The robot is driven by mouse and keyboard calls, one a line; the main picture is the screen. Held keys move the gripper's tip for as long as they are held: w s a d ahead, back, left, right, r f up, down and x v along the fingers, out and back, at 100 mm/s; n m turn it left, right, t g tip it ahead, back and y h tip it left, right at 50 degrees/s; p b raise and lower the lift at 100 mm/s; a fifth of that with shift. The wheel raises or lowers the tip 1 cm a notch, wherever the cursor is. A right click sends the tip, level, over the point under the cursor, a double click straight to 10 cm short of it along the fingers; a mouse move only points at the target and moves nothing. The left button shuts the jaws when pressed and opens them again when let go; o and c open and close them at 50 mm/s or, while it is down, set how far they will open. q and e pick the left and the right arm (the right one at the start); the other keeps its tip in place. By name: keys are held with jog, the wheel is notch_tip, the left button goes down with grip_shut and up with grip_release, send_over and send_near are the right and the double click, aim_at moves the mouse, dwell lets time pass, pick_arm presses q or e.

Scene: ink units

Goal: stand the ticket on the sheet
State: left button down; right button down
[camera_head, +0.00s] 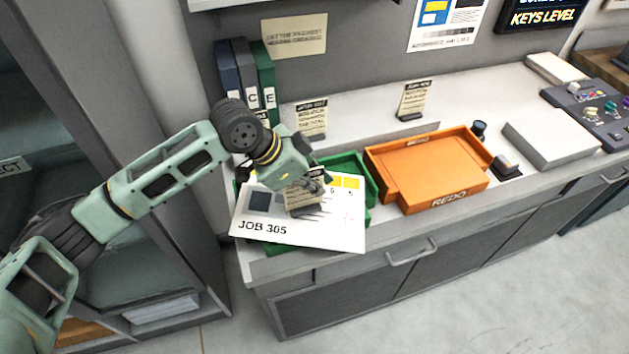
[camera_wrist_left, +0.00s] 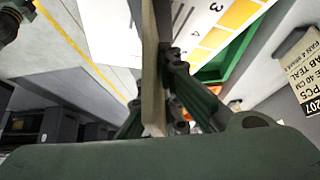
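The ticket (camera_head: 302,199) is a small tan card with dark print, upright over the white sheet. My left gripper (camera_head: 312,181) is shut on it from above; the gripper hides part of it. In the left wrist view the ticket (camera_wrist_left: 152,70) shows edge-on between the fingers (camera_wrist_left: 158,118). The sheet (camera_head: 335,232), marked JOB 305, lies over the green tray (camera_head: 369,190) and covers much of it. Its yellow squares also show on the sheet in the left wrist view (camera_wrist_left: 200,22). I cannot tell whether the ticket's foot touches the sheet. My right gripper is out of view.
An orange REDO tray (camera_head: 428,172) is right of the green tray. Two similar tickets stand behind, one behind the gripper (camera_head: 311,118) and one farther right (camera_head: 414,98). Binders (camera_head: 264,75) stand at the back left. A stamp (camera_head: 506,167) and white block (camera_head: 551,138) are farther right.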

pick_arm(q)
jog(key=shift+f, duration=0.3)
jog(key=c, duration=2)
grip_release()
jog(key=shift+r, duration=0.35)
jog(key=b+v, duration=0.2)
jog(key=v, duration=0.8)
jog(key=shift+a+r+b, duration=0.2)
jog(key=shift+r+b, duration=0.05)
jog(key=shift+b, duration=0.1)
jog(key=shift+s+a+r, duration=0.15)
jog(key=shift+a+r, duration=0.1)
jog(key=shift+r, duration=0.3)
